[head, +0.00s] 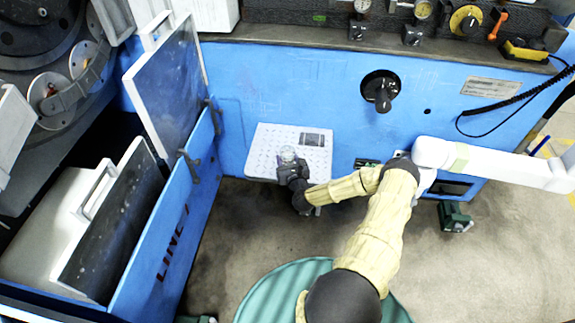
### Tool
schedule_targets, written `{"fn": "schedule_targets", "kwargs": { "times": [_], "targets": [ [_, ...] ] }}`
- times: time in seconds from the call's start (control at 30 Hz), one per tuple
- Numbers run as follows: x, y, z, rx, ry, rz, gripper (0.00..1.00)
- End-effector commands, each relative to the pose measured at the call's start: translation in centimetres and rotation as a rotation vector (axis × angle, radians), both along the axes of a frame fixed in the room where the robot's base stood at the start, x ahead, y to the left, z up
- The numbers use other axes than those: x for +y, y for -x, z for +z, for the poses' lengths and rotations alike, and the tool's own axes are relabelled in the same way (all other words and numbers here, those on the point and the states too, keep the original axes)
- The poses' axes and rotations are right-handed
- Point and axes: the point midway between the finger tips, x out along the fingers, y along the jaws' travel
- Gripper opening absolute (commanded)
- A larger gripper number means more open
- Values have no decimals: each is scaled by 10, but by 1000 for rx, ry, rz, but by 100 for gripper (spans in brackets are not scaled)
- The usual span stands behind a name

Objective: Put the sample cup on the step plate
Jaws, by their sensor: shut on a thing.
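The sample cup (288,154) is a small, clear, pale cup. It shows at the tip of my gripper (286,164), which is shut on it. The step plate (262,143) is a light perforated plate with a dark patch at its upper right, against the front of the blue machine. The cup and gripper appear over the plate's lower middle part. I cannot tell from this view whether the cup touches the plate. My gripper and wrist hide part of the plate's front edge.
A blue panel door (190,185) stands open at the left. A black knob (382,93) juts from the machine front above right of the plate. A white horizontal beam (500,166) is at the right. Gauges and a yellow dial (465,20) line the top.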

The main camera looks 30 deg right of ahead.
Motion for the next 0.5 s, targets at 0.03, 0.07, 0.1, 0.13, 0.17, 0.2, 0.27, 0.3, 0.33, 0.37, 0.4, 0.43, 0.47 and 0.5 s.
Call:
{"fn": "schedule_targets", "kwargs": {
  "times": [0.03, 0.07, 0.1, 0.13, 0.17, 0.2, 0.27, 0.3, 0.33, 0.37, 0.4, 0.43, 0.47, 0.5],
  "targets": [
    [0, 0, -12, 1, -3, -2, 18],
    [0, 0, -17, 2, -2, -3, 18],
    [0, 0, -22, 1, -2, -2, 18],
    [0, 0, -25, 1, -2, -1, 18],
    [0, 0, -27, 1, -2, -1, 18],
    [0, 0, -28, 1, -1, -1, 18],
    [0, 0, -28, 0, 0, -1, 18],
    [0, 0, -27, 0, 0, 0, 18],
    [0, 0, -27, 0, 0, 0, 18],
    [0, 0, -27, 0, 0, 0, 18],
    [0, 0, -27, 0, 0, 0, 18],
    [0, 0, -27, 0, 0, 0, 18],
    [0, 0, -27, 1, 0, 0, 18],
    [0, 0, -28, 1, 0, -1, 18]
  ]
}}
